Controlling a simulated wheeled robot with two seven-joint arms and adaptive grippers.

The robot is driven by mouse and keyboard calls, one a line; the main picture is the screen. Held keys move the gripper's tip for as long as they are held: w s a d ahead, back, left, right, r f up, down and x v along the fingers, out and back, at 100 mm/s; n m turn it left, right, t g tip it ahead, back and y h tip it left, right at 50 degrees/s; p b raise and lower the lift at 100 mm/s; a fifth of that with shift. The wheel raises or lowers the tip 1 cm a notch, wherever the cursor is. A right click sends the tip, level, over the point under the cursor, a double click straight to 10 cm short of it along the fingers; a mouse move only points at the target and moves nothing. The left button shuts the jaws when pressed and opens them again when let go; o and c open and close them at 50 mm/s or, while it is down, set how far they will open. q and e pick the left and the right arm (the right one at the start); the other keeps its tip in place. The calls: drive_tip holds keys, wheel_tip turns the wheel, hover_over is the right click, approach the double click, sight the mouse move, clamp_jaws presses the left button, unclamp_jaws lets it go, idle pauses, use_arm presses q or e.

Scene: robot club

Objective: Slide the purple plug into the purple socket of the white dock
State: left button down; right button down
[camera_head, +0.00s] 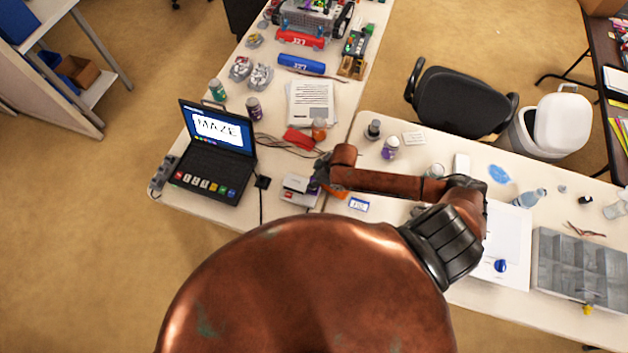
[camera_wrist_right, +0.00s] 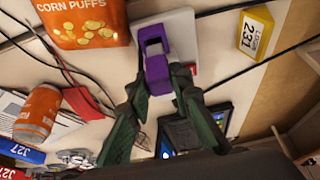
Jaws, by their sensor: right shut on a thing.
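The white dock (camera_head: 297,183) sits on the table right of the laptop; its white body (camera_wrist_right: 183,38) also shows in the right wrist view. The purple socket (camera_wrist_right: 152,32) stands out from the dock, with a dark opening. My right gripper (camera_wrist_right: 160,84) is shut on the purple plug (camera_wrist_right: 158,74), with a green finger on each side. The plug is close to the socket and overlaps its lower edge in the picture; I cannot tell whether it has entered. In the head view my right gripper (camera_head: 322,172) is beside the dock, and the plug is hidden. My left gripper is not in view.
An open laptop (camera_head: 218,150) stands left of the dock, with cables between. A grey compartment tray (camera_head: 580,265) is far right.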

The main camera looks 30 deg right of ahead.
drive_tip(key=shift+f+p, duration=0.15)
drive_tip(key=shift+p, duration=1)
idle(1.2)
drive_tip(key=shift+f, duration=1.3)
idle(0.9)
drive_tip(key=c, duration=1.7)
unclamp_jaws()
drive_tip(key=shift+o, duration=0.6)
drive_tip(key=o, duration=0.3)
drive_tip(key=shift+r, duration=0.1)
drive_tip(key=shift+r+p, duration=3.45)
drive_tip(key=shift+p, duration=0.2)
